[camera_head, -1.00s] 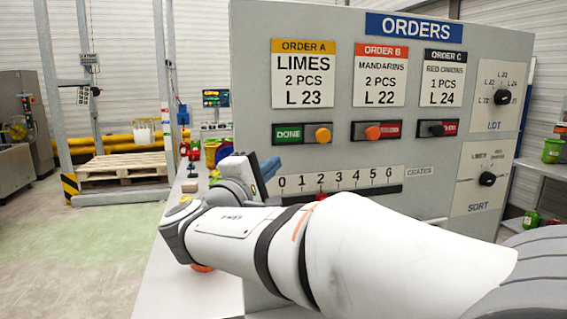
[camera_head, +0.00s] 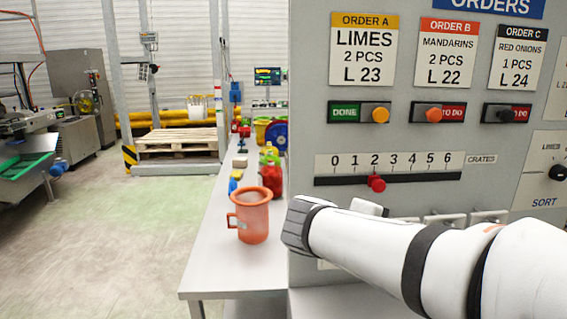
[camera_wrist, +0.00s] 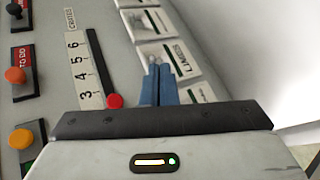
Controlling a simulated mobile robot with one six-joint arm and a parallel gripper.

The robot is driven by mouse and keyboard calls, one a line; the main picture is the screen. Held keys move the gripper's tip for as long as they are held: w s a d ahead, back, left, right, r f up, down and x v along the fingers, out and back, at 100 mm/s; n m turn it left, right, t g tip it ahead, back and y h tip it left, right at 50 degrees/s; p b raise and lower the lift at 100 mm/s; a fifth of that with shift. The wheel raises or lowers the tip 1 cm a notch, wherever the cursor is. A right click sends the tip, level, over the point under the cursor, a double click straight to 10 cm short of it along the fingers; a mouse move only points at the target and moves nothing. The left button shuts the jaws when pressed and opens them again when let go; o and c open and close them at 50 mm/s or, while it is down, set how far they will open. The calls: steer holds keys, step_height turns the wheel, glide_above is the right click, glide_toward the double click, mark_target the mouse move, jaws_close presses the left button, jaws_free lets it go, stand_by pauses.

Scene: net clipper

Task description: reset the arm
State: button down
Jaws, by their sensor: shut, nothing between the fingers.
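My arm reaches in from the lower right of the head view, in front of the orders panel (camera_head: 305,245). My gripper is hidden there behind the wrist. In the wrist view my gripper (camera_wrist: 159,72) shows two blue fingers close together, shut with nothing between them. The fingers point along the panel, near the red crates slider knob (camera_wrist: 115,101) and the white labelled plates (camera_wrist: 168,58). I cannot tell whether they touch the panel. In the head view the slider knob (camera_head: 376,183) sits at about 2.
An orange mug (camera_head: 252,216) and a red jar (camera_head: 271,178) stand on the narrow table (camera_head: 205,258) left of the panel. Order switches (camera_head: 360,112) and a sort dial (camera_head: 559,172) stick out of the panel. The floor at left (camera_head: 90,235) is clear up to the pallet (camera_head: 175,143).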

steer(key=s+a+f+m+g+y, duration=0.4)
steer(key=s+f+m+y, duration=0.4)
steer(key=s+f, duration=0.5)
steer(key=shift+s+f+y, duration=0.15)
steer(key=shift+f+y, duration=0.8)
steer(key=shift+y, duration=0.15)
